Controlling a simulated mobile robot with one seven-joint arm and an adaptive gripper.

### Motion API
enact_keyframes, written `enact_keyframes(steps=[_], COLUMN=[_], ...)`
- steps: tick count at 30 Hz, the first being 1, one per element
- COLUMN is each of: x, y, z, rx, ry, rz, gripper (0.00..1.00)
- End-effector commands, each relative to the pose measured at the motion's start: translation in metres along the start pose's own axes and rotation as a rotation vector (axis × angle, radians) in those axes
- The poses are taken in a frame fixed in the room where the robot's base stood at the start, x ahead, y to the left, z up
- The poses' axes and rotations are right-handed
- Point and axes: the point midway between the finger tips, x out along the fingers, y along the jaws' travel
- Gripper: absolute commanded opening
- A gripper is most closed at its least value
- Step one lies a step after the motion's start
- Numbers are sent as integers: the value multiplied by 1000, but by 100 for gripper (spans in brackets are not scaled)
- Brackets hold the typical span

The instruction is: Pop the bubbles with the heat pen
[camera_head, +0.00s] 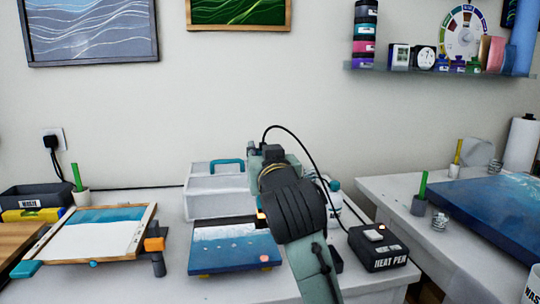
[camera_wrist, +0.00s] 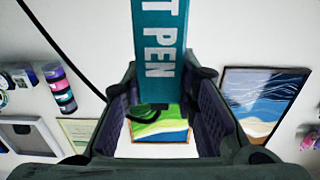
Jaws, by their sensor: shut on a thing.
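My gripper (camera_wrist: 162,100) is shut on the teal heat pen (camera_wrist: 158,45), whose "PEN" lettering shows in the wrist view. In the head view my wrist hides most of the pen; a small orange glow shows at the wrist's left side, above the far right part of the blue-and-white resin panel (camera_head: 215,257). Several small pale and reddish spots that look like bubbles (camera_head: 235,255) dot the panel. I cannot tell the glow's height above it. The black heat pen base (camera_head: 378,247) stands to the right, an orange light on it and a cord looping to my gripper.
A framed panel (camera_head: 95,238) with an orange clamp (camera_head: 154,244) lies to the left. A white box with a teal handle (camera_head: 215,190) stands behind the resin panel.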

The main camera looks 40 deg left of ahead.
Motion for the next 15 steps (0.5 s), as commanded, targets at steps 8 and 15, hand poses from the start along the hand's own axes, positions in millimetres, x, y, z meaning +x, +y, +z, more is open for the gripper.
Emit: enact_keyframes(steps=[8, 15], x=[0, 0], y=[-22, -40], z=[-1, -1], rx=[0, 0], ry=[2, 1], rz=[-1, -1], gripper=[0, 0])
